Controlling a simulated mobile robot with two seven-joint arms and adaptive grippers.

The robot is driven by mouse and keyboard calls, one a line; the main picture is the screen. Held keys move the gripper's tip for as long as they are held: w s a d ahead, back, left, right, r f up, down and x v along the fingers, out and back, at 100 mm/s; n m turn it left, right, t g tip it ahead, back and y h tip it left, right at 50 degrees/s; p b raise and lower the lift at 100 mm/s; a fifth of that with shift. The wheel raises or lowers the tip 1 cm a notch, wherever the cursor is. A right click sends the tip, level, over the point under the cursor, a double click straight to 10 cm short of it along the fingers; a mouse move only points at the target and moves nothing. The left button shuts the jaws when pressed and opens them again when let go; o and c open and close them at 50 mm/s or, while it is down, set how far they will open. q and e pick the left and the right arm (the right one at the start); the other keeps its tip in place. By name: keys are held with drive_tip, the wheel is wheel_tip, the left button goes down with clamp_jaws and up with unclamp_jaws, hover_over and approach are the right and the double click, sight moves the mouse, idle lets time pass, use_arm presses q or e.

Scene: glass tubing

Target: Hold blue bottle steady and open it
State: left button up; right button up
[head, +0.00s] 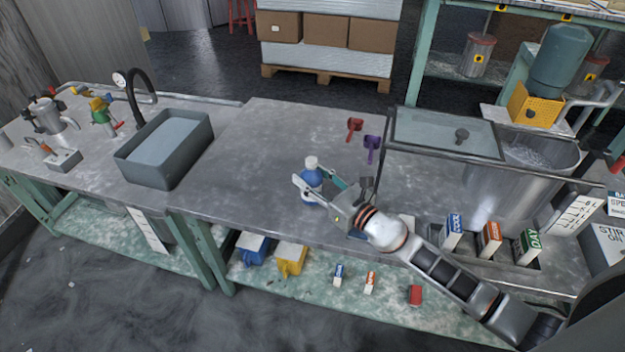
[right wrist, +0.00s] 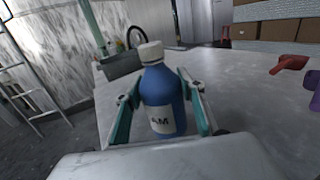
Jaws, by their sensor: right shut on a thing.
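The blue bottle (head: 312,183) stands upright on the grey table near its front edge, with its white cap (head: 311,162) on. My right gripper (head: 316,187) is shut on the bottle's body, one finger on each side. In the right wrist view the blue bottle (right wrist: 162,100) sits between the two teal-and-grey fingers, its white label with dark letters facing the camera. Its white cap (right wrist: 150,52) stands clear above the fingers. My left gripper does not show in either view.
A red scoop (head: 354,126) and a purple scoop (head: 372,146) lie behind the bottle to the right. A grey sink (head: 165,150) stands to the left, and a glass-lidded metal vat (head: 530,165) to the right. Several small cartons (head: 489,238) stand at front right. The table left of the bottle is clear.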

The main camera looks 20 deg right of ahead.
sight(311, 159)
wheel_tip(311, 159, up, 11)
drive_tip(key=p, duration=0.8)
drive_tip(key=shift+p, duration=0.35)
use_arm(q)
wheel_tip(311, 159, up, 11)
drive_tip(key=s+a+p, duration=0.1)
drive_tip(key=p, duration=0.6)
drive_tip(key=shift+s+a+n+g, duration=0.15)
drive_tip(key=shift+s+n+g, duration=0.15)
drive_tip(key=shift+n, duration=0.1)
use_arm(e)
wheel_tip(311, 159, up, 8)
drive_tip(key=shift+f, duration=0.25)
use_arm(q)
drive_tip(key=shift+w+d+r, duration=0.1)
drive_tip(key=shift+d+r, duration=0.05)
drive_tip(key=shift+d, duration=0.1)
use_arm(e)
drive_tip(key=shift+o, duration=0.3)
clamp_jaws()
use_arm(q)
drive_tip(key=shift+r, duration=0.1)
